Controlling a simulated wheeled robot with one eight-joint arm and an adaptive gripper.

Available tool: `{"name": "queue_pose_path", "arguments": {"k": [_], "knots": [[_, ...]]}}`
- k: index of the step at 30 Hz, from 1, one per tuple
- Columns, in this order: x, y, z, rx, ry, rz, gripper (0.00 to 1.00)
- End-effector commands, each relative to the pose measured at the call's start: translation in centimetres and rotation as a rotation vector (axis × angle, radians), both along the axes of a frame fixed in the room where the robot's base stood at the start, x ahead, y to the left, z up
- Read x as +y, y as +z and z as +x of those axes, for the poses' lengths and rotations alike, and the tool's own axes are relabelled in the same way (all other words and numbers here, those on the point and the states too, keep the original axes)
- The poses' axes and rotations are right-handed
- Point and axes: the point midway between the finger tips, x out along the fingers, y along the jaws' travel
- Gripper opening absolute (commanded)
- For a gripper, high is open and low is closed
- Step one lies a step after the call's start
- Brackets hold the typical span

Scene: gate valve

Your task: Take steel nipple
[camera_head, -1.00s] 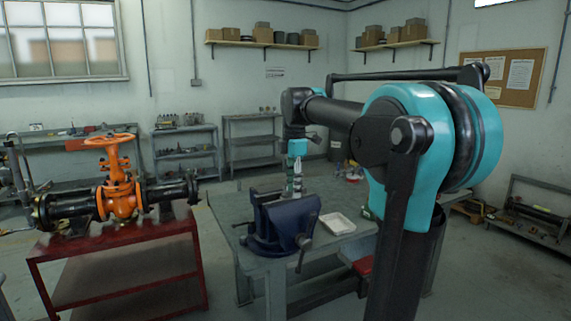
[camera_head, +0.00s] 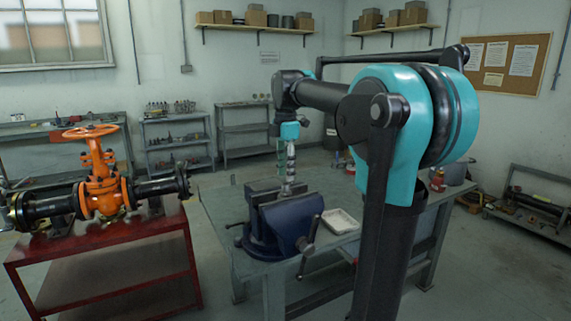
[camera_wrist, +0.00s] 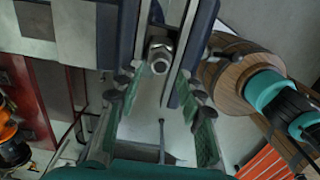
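The steel nipple (camera_wrist: 160,57) shows end-on in the wrist view as a small grey metal piece with a hexagonal part and a round end. It sits between the blue jaws of the vise (camera_wrist: 187,45). My gripper (camera_wrist: 160,118) is open, with its two green-padded fingers apart and nothing between them. The nipple lies beyond the fingers, near the top of the picture. In the head view my gripper (camera_head: 287,165) points down over the blue vise (camera_head: 281,228).
The vise stands on a grey workbench (camera_head: 224,210), with a white tray (camera_head: 340,221) to its right. A red table (camera_head: 105,240) at left carries an orange gate valve (camera_head: 104,185) on black pipe. A round wooden piece (camera_wrist: 222,88) shows at right in the wrist view.

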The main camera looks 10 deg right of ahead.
Motion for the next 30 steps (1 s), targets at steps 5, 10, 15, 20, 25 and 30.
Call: {"name": "queue_pose_path", "arguments": {"k": [5,10,15,20,25,30], "knots": [[0.0,-1.7,0.0,0.0,0.0,0.0,0.38],[0.0,-3.0,0.0,0.0,0.0,0.0,0.38],[0.0,-3.9,0.0,0.0,-0.001,0.0,0.38],[0.0,-4.3,0.0,0.0,-0.001,0.0,0.38],[0.0,-4.3,0.0,0.0,-0.001,0.0,0.38],[0.0,-4.3,0.0,0.0,-0.001,0.0,0.38]]}}
